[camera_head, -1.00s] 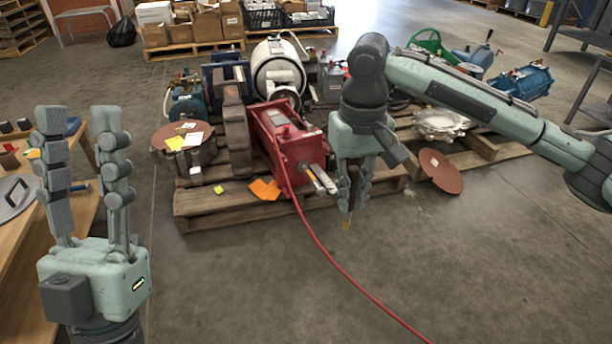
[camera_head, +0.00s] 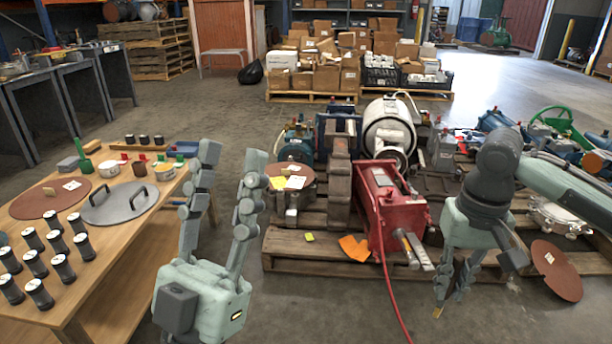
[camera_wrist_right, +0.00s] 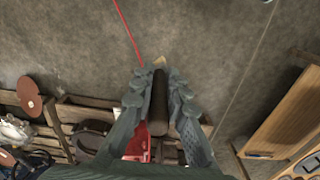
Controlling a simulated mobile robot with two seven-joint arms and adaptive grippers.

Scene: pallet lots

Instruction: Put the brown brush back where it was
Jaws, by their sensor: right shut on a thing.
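The brown brush (camera_wrist_right: 158,95) is between the fingers of my right gripper (camera_wrist_right: 158,78) in the right wrist view, its pale tip sticking out past the fingertips. In the head view my right gripper (camera_head: 450,297) points down at the right, in front of the pallet, shut on the brush. Only the brush's small yellowish tip (camera_head: 437,312) shows clearly there; the fingers hide much of the rest. My left gripper (camera_head: 231,160) is open and empty, pointing up between the wooden table and the pallet.
The wooden table (camera_head: 110,232) at left carries several black cylinders (camera_head: 62,268), a grey handled lid (camera_head: 118,202), a brown disc (camera_head: 50,198) and small items. A wooden pallet (camera_head: 330,252) holds a red machine (camera_head: 385,205) with a red hose trailing over the floor.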

